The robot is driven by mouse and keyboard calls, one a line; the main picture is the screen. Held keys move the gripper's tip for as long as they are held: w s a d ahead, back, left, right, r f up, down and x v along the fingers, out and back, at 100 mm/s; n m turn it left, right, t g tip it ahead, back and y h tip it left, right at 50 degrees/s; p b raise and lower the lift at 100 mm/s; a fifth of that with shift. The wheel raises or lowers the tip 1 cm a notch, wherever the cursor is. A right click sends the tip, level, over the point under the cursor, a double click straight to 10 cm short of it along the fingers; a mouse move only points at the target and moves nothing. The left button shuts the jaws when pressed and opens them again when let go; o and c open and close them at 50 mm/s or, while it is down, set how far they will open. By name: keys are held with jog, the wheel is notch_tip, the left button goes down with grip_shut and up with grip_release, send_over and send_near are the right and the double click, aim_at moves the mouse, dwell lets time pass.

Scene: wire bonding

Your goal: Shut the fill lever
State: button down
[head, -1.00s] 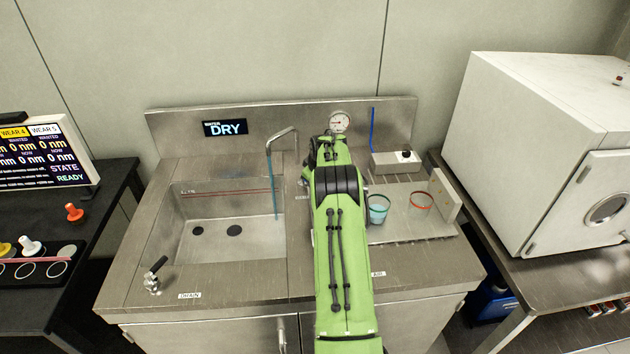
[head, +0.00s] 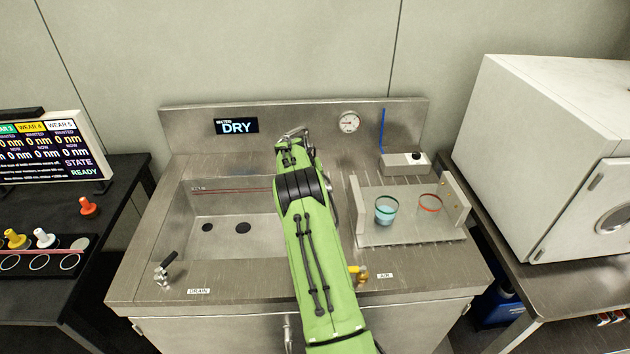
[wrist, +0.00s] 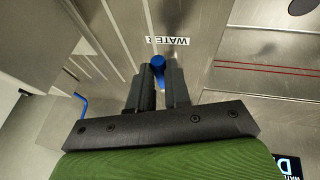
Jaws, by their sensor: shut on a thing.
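The lever's lower end is partly hidden between the fingers. In the head view my green arm reaches over the counter and hides my gripper and the lever. The faucet (head: 292,133) shows just past the arm. The water display (head: 237,126) reads DRY. The sink (head: 225,235) looks empty, and its right part is covered by my arm.
The drain lever (head: 166,266) stands at the front left of the counter. A yellow air valve (head: 358,274) is at the front right. A metal tray (head: 400,232) holds a teal beaker (head: 385,210) and a red-rimmed dish (head: 430,205). A white oven (head: 560,150) stands at right.

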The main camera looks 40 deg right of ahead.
jog(key=shift+w+a+m, duration=0.15)
jog(key=shift+m, duration=0.25)
jog(key=c, duration=1.1)
grip_release()
jog(key=v, duration=0.5)
jog(key=p+v, duration=0.1)
jog(key=v, duration=0.9)
jog(key=shift+w+a+r, duration=0.2)
jog(key=shift+a+r, duration=0.05)
jog(key=shift+r, duration=0.1)
